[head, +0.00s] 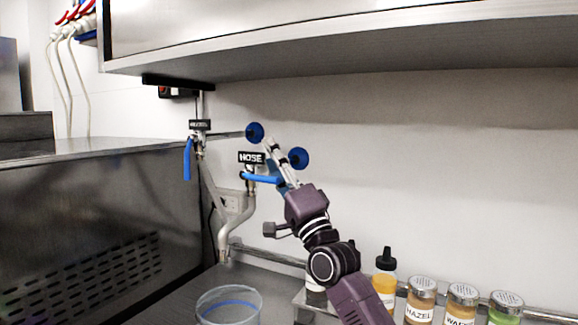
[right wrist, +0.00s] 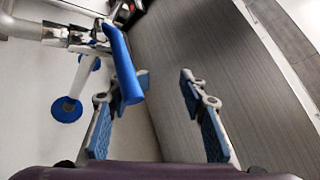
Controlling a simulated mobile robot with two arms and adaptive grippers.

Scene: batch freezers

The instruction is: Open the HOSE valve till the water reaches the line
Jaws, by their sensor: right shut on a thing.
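The HOSE valve has a blue lever (head: 262,179) below a black HOSE sign (head: 251,158). The lever lies roughly level and points right in the head view. In the right wrist view the lever (right wrist: 122,62) overlaps the left finger. A bent metal pipe (head: 239,220) runs down from the valve. A clear container (head: 228,297) with a blue line around it stands below, cut by the lower edge. I cannot make out water in it. My left gripper is not in view.
A second valve with a hanging blue lever (head: 187,158) is to the left. Blue round knobs (head: 301,158) stand close to my right gripper. A steel machine (head: 85,215) fills the left. A yellow bottle (head: 385,282) and several jars (head: 462,303) stand at lower right.

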